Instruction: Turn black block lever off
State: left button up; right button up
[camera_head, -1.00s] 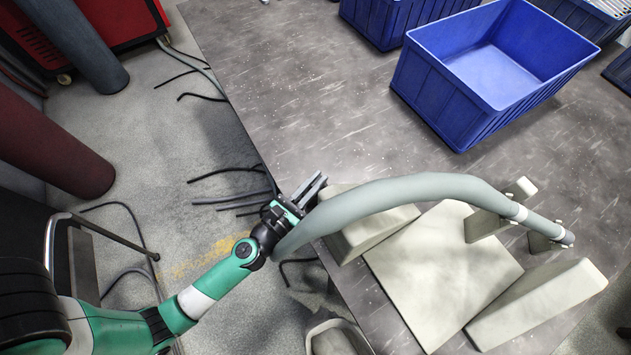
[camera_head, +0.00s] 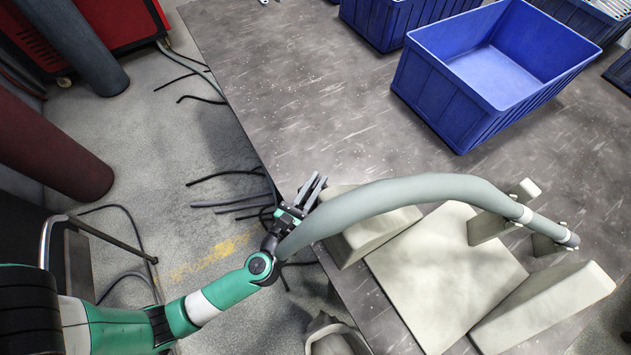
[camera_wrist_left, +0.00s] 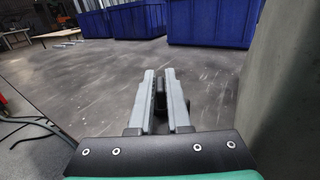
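A large grey curved bar (camera_head: 400,193) arches over the near part of the table. Its right end joins two small pale brackets (camera_head: 490,226). No black block with a lever can be made out. My left gripper (camera_head: 316,188) is at the table's left edge, beside the left end of the bar, which partly covers my wrist. In the left wrist view, its two fingers (camera_wrist_left: 160,75) are parallel with a narrow gap between them. Something dark shows in that gap; I cannot tell what it is. My right gripper is not in view.
A pale flat plate (camera_head: 440,270) lies between two pale wedge blocks (camera_head: 365,235) and (camera_head: 545,305). An empty blue bin (camera_head: 450,105) stands behind, with more blue bins at the back. The table's middle left is clear. Cables lie on the floor at left.

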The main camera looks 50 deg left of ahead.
pick_arm(q)
jog(key=o, duration=0.3)
jog(key=shift+o, duration=0.2)
jog(key=p+v, duration=0.1)
jog(key=v, duration=1)
jog(key=shift+s, duration=0.3)
